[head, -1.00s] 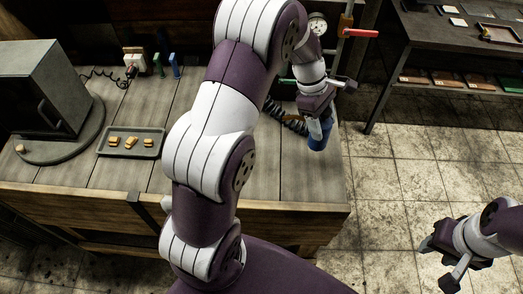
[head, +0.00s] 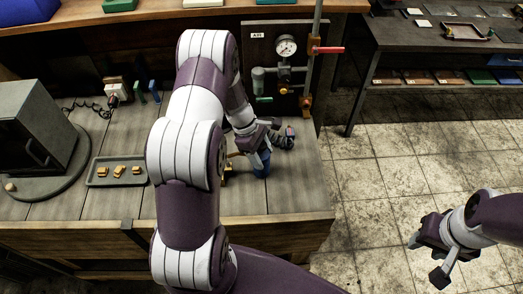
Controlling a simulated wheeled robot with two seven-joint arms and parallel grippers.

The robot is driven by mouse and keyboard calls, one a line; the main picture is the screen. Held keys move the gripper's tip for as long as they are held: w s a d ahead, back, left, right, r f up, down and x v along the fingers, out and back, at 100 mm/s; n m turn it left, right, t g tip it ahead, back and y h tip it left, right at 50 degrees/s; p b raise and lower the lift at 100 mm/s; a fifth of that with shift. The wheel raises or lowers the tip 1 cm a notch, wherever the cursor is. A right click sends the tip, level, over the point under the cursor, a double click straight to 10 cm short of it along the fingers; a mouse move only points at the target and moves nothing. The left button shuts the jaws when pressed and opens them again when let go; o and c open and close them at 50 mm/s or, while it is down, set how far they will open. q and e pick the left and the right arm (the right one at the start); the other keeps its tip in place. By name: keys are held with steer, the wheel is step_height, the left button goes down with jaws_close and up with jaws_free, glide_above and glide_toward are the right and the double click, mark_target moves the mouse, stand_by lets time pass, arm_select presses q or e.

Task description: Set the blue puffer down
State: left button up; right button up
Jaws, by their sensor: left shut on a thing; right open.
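The blue puffer (head: 262,166) is over the right part of the wooden bench (head: 295,190), below my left gripper (head: 258,147). My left gripper is shut on it. The puffer looks roughly upright and close to the bench top. I cannot tell whether its base touches the wood. My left arm hides much of the bench's middle. My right gripper (head: 432,250) is open and empty, over the tiled floor at the lower right, away from the bench.
A grey tray (head: 95,182) with several small golden pieces lies on the bench at left, beside a dark box-shaped oven (head: 35,135). A pressure gauge (head: 286,46) and red-handled pipe (head: 328,50) stand at the back. The bench's right front area is clear.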

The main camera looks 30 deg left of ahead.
arm_select(q)
steer(key=shift+w+f, duration=0.1)
steer(key=shift+f, duration=0.1)
steer(key=shift+a, duration=0.25)
steer(key=shift+f, duration=0.15)
steer(key=o, duration=1.2)
steer(key=shift+d, duration=0.1)
steer(key=shift+o, duration=0.2)
arm_select(e)
steer(key=shift+a, duration=0.15)
steer(key=shift+r, duration=0.1)
